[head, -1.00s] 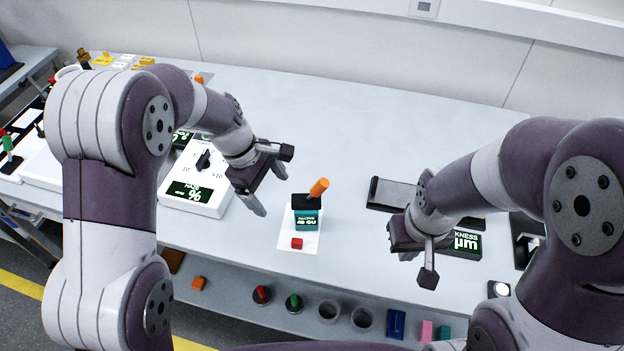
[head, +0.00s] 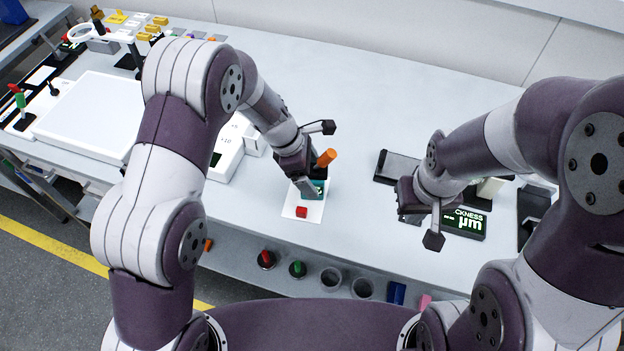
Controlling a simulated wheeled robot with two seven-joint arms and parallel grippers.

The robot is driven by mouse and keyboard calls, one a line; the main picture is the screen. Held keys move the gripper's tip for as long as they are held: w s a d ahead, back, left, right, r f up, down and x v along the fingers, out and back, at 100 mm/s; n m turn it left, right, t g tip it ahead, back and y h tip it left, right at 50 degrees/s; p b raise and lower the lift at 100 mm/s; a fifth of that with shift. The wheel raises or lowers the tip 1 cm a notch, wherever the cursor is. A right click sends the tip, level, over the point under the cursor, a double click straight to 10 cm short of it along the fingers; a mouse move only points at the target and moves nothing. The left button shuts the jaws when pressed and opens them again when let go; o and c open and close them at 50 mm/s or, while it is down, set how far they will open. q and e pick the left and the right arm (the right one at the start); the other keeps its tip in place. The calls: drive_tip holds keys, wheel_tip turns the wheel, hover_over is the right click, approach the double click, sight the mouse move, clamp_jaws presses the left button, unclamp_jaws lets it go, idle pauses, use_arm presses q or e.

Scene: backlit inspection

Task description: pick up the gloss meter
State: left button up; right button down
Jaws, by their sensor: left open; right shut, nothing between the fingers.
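The gloss meter (head: 321,188) looks like a small dark and teal block with a display and an orange handle (head: 327,157) slanting up to the right. My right gripper (head: 424,222) is shut and empty, above the table to the right, in front of the thickness display.
A thickness gauge with a lit display (head: 464,222) and a dark flat device (head: 397,166) lie at the right. A white dial box (head: 228,150) stands left of the meter. Cups and coloured items sit on a shelf below the front edge. The table behind is clear.

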use_arm(q)
drive_tip(key=shift+w+d+f, duration=0.2)
drive_tip(key=shift+d+f, duration=0.15)
drive_tip(key=shift+f, duration=0.3)
drive_tip(key=shift+s+a+r, duration=0.1)
drive_tip(key=c, duration=1.2)
